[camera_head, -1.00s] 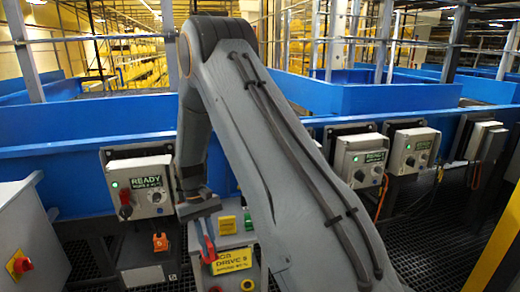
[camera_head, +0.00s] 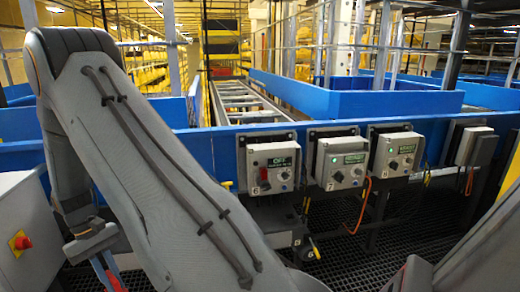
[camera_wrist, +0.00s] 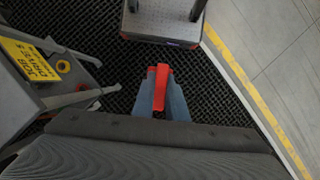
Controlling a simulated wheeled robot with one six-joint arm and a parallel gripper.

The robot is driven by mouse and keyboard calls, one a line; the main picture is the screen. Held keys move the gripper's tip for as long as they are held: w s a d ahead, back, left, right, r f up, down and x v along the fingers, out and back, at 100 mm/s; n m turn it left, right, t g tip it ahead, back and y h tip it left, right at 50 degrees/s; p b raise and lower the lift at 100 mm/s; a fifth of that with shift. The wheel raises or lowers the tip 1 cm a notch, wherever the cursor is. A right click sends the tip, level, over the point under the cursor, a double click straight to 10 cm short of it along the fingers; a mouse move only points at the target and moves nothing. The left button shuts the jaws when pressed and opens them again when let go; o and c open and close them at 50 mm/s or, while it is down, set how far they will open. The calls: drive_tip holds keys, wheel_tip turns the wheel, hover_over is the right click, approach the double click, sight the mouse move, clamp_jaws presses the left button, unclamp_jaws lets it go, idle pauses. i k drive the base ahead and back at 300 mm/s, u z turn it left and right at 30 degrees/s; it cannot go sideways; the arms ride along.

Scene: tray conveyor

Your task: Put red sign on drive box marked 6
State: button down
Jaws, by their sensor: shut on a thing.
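The drive box marked 6 (camera_head: 271,167) is a grey panel on the blue rail, right of my arm in the head view. Its display reads OFF, and a red and dark handle sits on its left side. My gripper (camera_head: 105,275) is low at the left, well away from that box. In the wrist view my gripper (camera_wrist: 161,100) is shut on a red piece (camera_wrist: 162,82), which shows between the blue fingertips; it looks like the red sign.
A grey cabinet (camera_head: 18,235) with a red knob is at the left. A yellow job card (camera_wrist: 30,60) is left in the wrist view. Dark grating covers the floor.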

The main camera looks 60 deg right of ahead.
sight(273, 145)
drive_tip(key=k, duration=1.1)
drive_tip(key=z, duration=1.8)
drive_tip(key=i, duration=0.5)
drive_tip(key=z, duration=0.05)
